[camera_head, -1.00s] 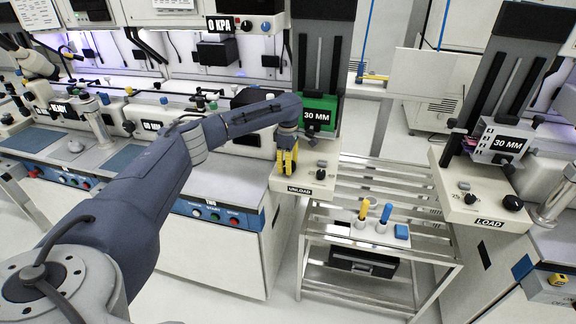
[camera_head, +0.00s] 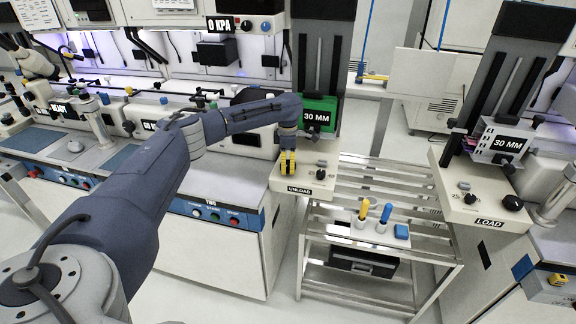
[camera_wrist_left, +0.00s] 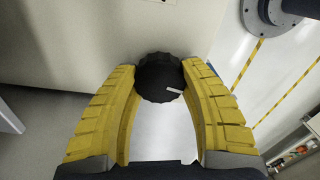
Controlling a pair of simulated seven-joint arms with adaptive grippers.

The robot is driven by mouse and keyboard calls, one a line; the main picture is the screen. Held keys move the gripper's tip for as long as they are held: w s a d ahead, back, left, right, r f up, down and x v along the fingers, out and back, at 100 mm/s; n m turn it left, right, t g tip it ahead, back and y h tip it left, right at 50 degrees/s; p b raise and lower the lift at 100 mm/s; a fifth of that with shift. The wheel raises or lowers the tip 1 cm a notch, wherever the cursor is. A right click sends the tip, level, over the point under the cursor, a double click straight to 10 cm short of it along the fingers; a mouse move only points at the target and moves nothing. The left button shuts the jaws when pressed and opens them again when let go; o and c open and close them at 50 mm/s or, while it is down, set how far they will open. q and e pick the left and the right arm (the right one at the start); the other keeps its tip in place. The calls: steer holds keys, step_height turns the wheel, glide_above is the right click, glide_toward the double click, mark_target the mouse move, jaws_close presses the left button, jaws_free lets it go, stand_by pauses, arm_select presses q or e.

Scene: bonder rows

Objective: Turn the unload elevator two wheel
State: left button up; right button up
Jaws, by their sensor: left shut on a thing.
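The wheel (camera_wrist_left: 155,80) is a dark, ribbed round knob with a pale pointer mark toward its right side. In the left wrist view it sits between the yellow fingertips of my left gripper (camera_wrist_left: 158,72), which is shut on it. In the head view my left gripper (camera_head: 288,163) is over the left part of the cream unload panel (camera_head: 300,180), pointing down, and hides the wheel. Behind the panel stands the unload elevator with a green carrier (camera_head: 313,104) and a 30 MM sign (camera_head: 317,117). My right gripper is not in view.
Smaller controls (camera_head: 320,174) sit on the panel just right of my gripper. A slatted metal cart (camera_head: 390,192) stands to the right, with yellow- and blue-handled tools (camera_head: 364,209). The load station (camera_head: 485,205) is farther right. A long bench with consoles lies left.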

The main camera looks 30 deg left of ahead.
mark_target(288, 164)
arm_select(q)
steer(key=o, duration=1.3)
steer(key=shift+r, duration=1.05)
step_height(288, 164, up, 10)
steer(key=shift+f, duration=0.1)
